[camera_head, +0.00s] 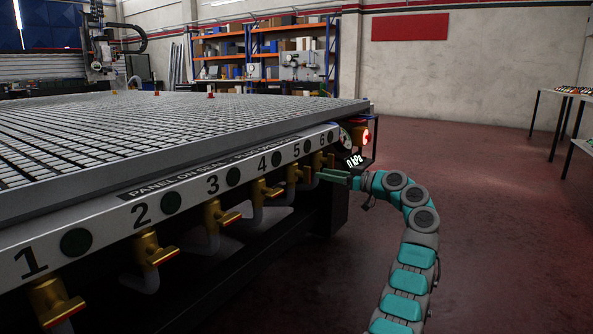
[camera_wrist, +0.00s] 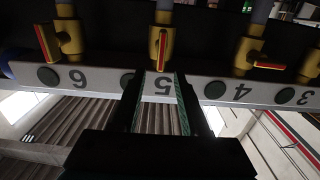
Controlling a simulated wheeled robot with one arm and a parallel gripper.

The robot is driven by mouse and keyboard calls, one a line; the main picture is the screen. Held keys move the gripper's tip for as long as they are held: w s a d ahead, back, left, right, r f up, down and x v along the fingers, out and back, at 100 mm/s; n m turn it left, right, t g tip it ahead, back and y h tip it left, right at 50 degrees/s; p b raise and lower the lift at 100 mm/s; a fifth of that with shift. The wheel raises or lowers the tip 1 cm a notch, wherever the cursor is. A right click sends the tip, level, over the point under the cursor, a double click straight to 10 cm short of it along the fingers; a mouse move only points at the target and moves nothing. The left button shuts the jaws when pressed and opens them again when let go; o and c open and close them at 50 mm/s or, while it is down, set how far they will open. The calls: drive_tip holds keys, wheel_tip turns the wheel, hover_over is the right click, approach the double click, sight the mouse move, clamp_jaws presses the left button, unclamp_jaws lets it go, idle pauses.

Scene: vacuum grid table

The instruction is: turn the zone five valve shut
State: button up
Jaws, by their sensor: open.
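The zone five valve (camera_head: 297,173) is a brass valve with a red-edged lever, under the number 5 on the table's side panel. In the wrist view, which shows the panel upside down, the zone five valve (camera_wrist: 162,45) is straight ahead and its lever lies in line with its pipe. My gripper (camera_head: 325,177) is beside the valves near the panel's far end. In the wrist view my gripper (camera_wrist: 160,80) is open and empty, its fingers either side of the number 5. The lever shows beyond the fingertips; I cannot tell the exact gap.
The valve 6 (camera_wrist: 61,40) lever lies roughly along its pipe; the valve 4 (camera_wrist: 250,55) lever lies crosswise. Several more valves line the panel. A lit display (camera_head: 354,160) and a red light (camera_head: 366,136) sit at the table's corner. The floor (camera_head: 490,220) at right is clear.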

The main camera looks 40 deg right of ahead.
sight(310, 170)
drive_tip(key=x, duration=0.7)
drive_tip(key=shift+w+a, duration=0.1)
drive_tip(key=shift+w, duration=0.1)
drive_tip(key=shift+c, duration=0.2)
clamp_jaws()
